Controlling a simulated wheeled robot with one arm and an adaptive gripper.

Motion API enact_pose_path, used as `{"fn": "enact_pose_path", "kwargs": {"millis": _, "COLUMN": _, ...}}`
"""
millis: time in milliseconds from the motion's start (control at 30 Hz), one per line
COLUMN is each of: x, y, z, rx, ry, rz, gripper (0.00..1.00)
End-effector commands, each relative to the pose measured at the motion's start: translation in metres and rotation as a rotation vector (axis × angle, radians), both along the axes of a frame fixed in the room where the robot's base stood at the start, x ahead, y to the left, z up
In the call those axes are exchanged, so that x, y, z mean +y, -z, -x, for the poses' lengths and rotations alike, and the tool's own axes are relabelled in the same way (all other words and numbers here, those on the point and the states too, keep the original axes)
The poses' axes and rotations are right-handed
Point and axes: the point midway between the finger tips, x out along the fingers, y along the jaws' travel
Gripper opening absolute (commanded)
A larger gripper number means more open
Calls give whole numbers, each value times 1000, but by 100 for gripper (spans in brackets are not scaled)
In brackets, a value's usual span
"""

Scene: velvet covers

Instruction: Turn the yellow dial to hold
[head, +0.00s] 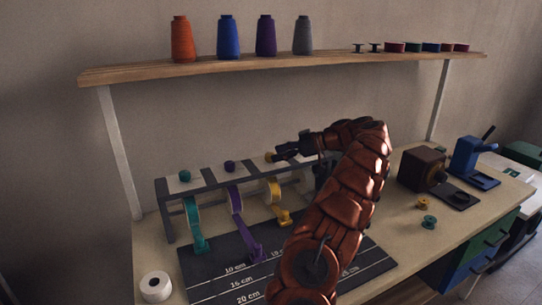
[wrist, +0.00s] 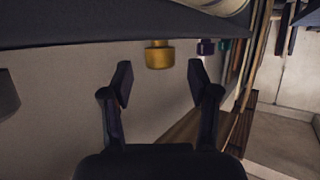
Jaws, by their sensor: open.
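The yellow dial (head: 270,157) is a small round knob on a light plate, on the rack's top at the back of the table. In the wrist view the yellow dial (wrist: 159,55) shows just beyond and between the fingertips, apart from them. My gripper (head: 277,155) is right beside the dial in the head view and partly covers its plate. In the wrist view my gripper (wrist: 160,85) is open, with nothing between its fingers. The dial's marks, hold included, cannot be read.
A teal knob (head: 185,175) and a purple knob (head: 229,166) stand left on the same rack (head: 165,190). Ribbon rolls hang below. A shelf (head: 200,69) with thread cones runs above. A brown machine (head: 422,168) stands to the right.

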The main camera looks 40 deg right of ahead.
Motion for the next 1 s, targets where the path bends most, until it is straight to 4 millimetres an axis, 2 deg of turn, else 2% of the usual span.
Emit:
{"fn": "enact_pose_path", "kwargs": {"millis": 300, "x": 15, "y": 10, "z": -23, "rx": -1, "ry": 0, "rz": 1, "gripper": 60}}
{"fn": "enact_pose_path", "kwargs": {"millis": 733, "x": 18, "y": 13, "z": -27, "rx": 0, "ry": 0, "rz": 1, "gripper": 60}}
{"fn": "enact_pose_path", "kwargs": {"millis": 1000, "x": 18, "y": 13, "z": -27, "rx": 0, "ry": 0, "rz": 1, "gripper": 33}}
